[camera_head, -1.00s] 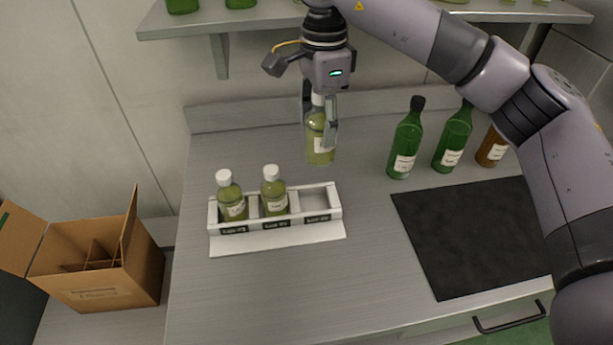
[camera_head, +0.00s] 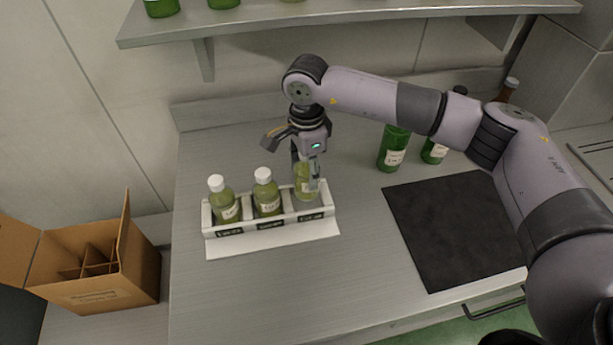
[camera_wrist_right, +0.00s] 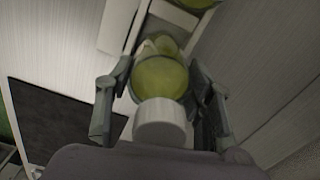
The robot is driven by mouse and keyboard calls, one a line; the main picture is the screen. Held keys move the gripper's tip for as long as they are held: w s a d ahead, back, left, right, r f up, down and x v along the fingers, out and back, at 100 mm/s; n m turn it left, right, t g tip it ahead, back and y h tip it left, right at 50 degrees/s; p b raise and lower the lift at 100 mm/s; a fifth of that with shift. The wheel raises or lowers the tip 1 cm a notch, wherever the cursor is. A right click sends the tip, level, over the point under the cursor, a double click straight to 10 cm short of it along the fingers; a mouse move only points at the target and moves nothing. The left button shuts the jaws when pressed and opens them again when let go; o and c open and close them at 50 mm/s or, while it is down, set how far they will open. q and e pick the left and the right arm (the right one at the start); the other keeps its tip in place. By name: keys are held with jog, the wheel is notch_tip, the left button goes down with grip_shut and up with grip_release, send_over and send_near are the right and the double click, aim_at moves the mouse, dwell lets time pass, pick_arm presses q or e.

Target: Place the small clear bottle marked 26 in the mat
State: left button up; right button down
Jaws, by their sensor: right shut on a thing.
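My right gripper (camera_head: 306,178) is shut on a small clear bottle (camera_head: 304,189) of yellow-green oil with a white cap. The bottle is upright at the right compartment of the white rack (camera_head: 240,240); its base is hidden, so I cannot tell if it rests on the rack's floor. In the right wrist view the bottle (camera_wrist_right: 160,78) is between the fingers (camera_wrist_right: 160,100). Two similar bottles, the left (camera_head: 224,205) and the middle (camera_head: 267,197), stand in the other compartments. Their numbers are too small to read. The dark mat (camera_head: 455,232) lies bare at the right.
Green bottles (camera_head: 393,150) stand behind the mat, partly hidden by my right arm. A shelf (camera_head: 350,22) runs above the counter. An open cardboard box (camera_head: 105,280) with dividers stands at the left. The counter in front of the rack is clear.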

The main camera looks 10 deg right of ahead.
aim_at(307, 182)
jog(key=shift+f, duration=0.2)
notch_tip(307, 182, down, 4)
jog(key=shift+r+p, duration=0.1)
jog(key=shift+p, duration=0.55)
jog(key=shift+f, duration=0.35)
jog(key=c, duration=0.8)
grip_release()
pick_arm(q)
jog(key=shift+s+a+r, duration=0.2)
jog(key=shift+s+r, duration=0.3)
jog(key=shift+s, duration=0.2)
pick_arm(e)
jog(key=shift+o, duration=0.3)
pick_arm(q)
jog(key=shift+r, duration=0.1)
